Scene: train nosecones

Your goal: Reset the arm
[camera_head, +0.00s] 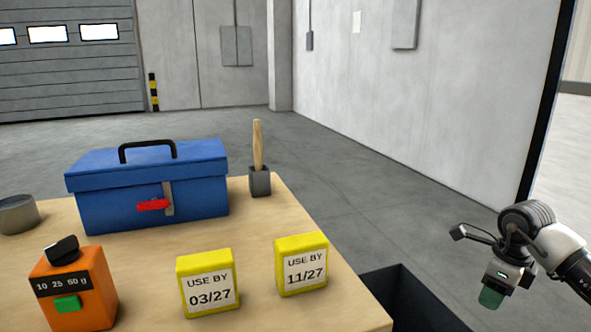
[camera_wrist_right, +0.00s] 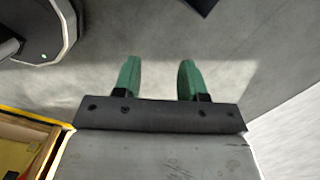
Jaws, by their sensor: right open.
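My right gripper (camera_head: 490,298) is at the lower right of the head view, out past the right edge of the table and pointing down. In the right wrist view its two green fingers (camera_wrist_right: 160,80) stand apart with nothing between them, over grey floor. My left gripper is in neither view.
A dark open bin (camera_head: 410,300) is beside the table.

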